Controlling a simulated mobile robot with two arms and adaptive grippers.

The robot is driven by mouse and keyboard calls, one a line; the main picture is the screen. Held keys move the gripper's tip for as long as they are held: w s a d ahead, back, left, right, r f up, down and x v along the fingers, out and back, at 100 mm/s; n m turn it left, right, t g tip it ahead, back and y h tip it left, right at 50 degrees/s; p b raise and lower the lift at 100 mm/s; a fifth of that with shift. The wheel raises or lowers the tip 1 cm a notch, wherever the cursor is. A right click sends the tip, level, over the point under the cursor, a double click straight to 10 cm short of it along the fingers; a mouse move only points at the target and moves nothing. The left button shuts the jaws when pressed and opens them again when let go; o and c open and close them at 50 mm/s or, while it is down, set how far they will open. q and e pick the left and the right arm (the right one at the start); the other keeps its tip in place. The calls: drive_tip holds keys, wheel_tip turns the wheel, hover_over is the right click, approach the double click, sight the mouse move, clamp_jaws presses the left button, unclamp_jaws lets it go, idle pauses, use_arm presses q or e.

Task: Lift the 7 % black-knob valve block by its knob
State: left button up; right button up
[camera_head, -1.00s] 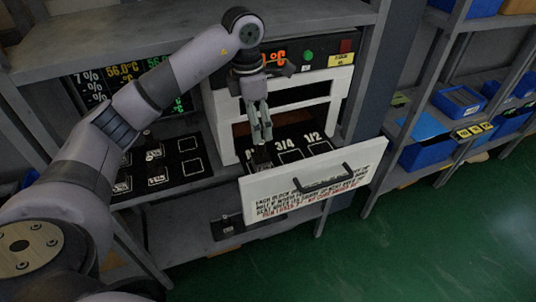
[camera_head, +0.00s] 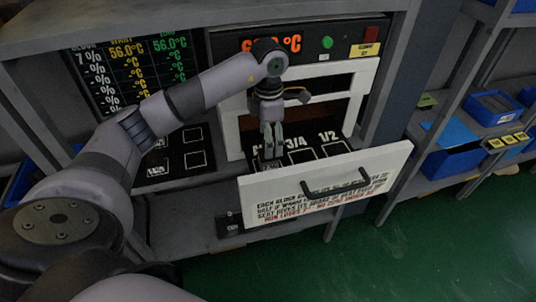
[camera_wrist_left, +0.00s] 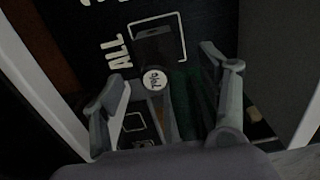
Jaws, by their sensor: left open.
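The 7 % black-knob valve block (camera_wrist_left: 153,45) is a dark block in the left wrist view. Its round knob top (camera_wrist_left: 154,80) bears a pale label that seems to read 7 %. It stands beside the ALL marking, partly over a white outlined square. My left gripper (camera_wrist_left: 166,84) is open, with one finger on each side of the knob and visible gaps between. In the head view my left gripper (camera_head: 272,147) points down over the left part of the drawer tray; it hides most of the block (camera_head: 269,164) there. My right gripper is not in view.
The white drawer front (camera_head: 325,185) with a black handle (camera_head: 336,184) stands pulled out, with the white oven frame (camera_head: 362,88) behind. The tray squares under 3/4 and 1/2 look empty. A dark mat (camera_head: 185,158) lies left. Blue bins (camera_head: 455,160) fill the right shelves.

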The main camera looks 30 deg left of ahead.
use_arm(q)
drive_tip(key=f+p, duration=0.1)
drive_tip(key=f, duration=0.1)
drive_tip(key=f+p, duration=0.1)
drive_tip(key=f, duration=0.2)
drive_tip(key=shift+w+a, duration=0.15)
drive_tip(key=shift+a, duration=0.05)
drive_tip(key=shift+f, duration=0.35)
drive_tip(key=shift+c, duration=0.3)
drive_tip(key=c, duration=1.4)
drive_tip(key=shift+w, duration=0.1)
clamp_jaws()
drive_tip(key=shift+r, duration=0.2)
